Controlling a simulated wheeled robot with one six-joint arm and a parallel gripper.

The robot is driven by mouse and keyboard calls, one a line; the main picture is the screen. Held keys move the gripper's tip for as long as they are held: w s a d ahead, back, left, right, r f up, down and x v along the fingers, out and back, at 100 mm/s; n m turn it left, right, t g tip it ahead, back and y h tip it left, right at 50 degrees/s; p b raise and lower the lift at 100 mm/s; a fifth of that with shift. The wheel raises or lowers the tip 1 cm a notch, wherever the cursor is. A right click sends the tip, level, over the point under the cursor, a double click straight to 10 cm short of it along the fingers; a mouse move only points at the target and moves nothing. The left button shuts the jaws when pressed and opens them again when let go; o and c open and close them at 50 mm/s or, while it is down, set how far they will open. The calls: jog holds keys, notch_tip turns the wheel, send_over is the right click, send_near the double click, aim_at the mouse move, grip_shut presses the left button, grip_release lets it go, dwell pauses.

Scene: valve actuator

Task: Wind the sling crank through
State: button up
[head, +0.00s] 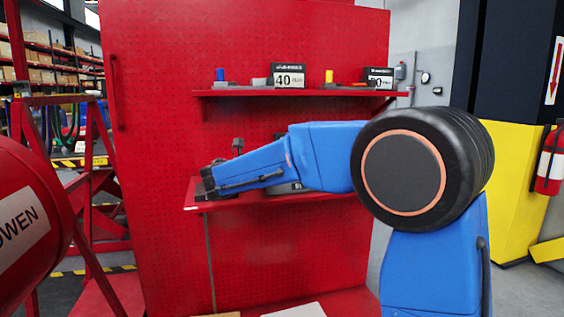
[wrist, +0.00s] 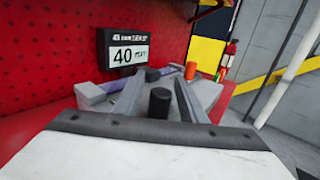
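A grey mechanism with a purple bar (wrist: 112,86) stands on the red shelf in the wrist view. A short dark upright cylinder (wrist: 158,103), perhaps the crank's handle, shows between the two grey fingers of my gripper (wrist: 158,80). There appears to be a gap on each side of it, so my gripper looks open around it, not clamped. In the head view my blue arm reaches left across the lower shelf (head: 320,197). It hides most of what stands there; the fingertips cannot be made out.
A black and white sign reading 40 (wrist: 125,50) stands close left of the fingers. The upper shelf (head: 330,92) carries a blue cylinder (head: 220,74), a yellow cylinder (head: 329,76) and signs. A red tank (head: 30,225) is at the left.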

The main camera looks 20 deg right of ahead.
jog(key=v, duration=1.7)
jog(key=s+d+f+m+g+y, duration=0.3)
jog(key=s+d+f+m, duration=0.3)
jog(key=d, duration=0.4)
jog(key=s+d+f+m+g+y, duration=0.25)
jog(key=s+d+f, duration=0.25)
jog(key=s+d, duration=0.5)
jog(key=s+f+m+y, duration=0.4)
jog(key=s+f+m, duration=0.3)
jog(key=s, duration=0.3)
jog(key=s+f+m+y, duration=0.5)
jog(key=s+f+m, duration=0.2)
jog(key=s+m, duration=0.3)
jog(key=shift+f, duration=0.2)
